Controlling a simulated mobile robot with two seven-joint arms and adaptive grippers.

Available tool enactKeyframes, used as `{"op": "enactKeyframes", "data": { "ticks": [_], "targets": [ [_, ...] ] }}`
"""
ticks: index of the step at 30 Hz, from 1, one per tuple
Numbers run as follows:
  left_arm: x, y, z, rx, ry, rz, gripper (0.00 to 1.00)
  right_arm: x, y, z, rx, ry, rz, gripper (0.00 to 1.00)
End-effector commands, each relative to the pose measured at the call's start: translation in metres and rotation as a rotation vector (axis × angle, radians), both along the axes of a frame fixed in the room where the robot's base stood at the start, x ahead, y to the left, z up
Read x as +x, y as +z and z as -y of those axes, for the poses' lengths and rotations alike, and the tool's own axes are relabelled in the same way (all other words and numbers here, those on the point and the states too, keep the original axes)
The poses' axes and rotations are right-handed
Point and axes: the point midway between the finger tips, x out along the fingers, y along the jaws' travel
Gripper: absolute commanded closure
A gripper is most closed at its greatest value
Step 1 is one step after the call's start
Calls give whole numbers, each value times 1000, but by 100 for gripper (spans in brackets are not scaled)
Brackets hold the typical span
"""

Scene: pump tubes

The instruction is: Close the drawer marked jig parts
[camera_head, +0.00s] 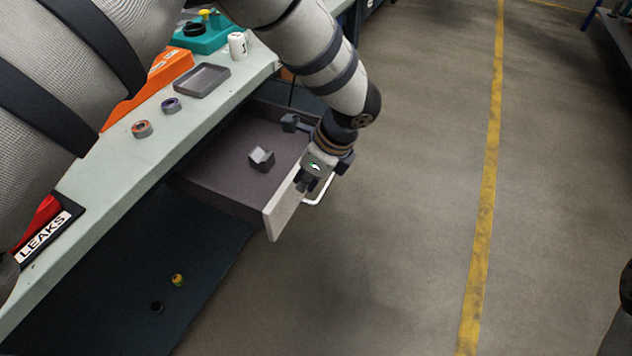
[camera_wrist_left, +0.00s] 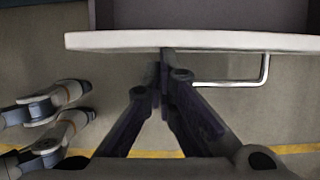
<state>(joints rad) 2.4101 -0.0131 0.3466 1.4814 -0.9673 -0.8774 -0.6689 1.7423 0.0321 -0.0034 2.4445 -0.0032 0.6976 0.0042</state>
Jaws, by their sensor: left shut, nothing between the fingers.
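The drawer (camera_head: 278,217) is pulled out from under the bench, with its pale front panel facing the aisle. A grey block (camera_head: 261,158) lies inside it. Its marking does not show in either view. A white bar handle (camera_head: 321,192) sticks out from the front; it also shows in the left wrist view (camera_wrist_left: 264,68), right of the fingers. My left gripper (camera_head: 303,182) is shut and empty at the outer side of the front panel. In the left wrist view its fingertips (camera_wrist_left: 165,58) are close at the panel (camera_wrist_left: 200,40), beside the handle; contact is unclear. My right gripper is not visible.
The bench top (camera_head: 110,190) holds a grey tray (camera_head: 202,80), two small rings, an orange bin (camera_head: 150,88), a teal holder (camera_head: 215,35) and a white cup (camera_head: 238,46). Two small parts lie on the dark surface below. The floor aisle to the right is clear.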

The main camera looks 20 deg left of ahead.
Motion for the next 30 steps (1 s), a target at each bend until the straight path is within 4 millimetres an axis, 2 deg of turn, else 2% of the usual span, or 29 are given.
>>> {"op": "enactKeyframes", "data": {
  "ticks": [9, 18, 24, 30],
  "targets": [
    [3, 4, -81, 2, 6, 5, 100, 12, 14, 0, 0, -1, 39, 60],
    [5, 1, -152, 1, 5, 1, 100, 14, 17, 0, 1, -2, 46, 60],
    [6, 0, -183, 0, 4, 1, 100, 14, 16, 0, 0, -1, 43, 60],
    [7, 0, -201, 0, 2, 1, 100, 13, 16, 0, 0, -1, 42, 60]
  ]
}}
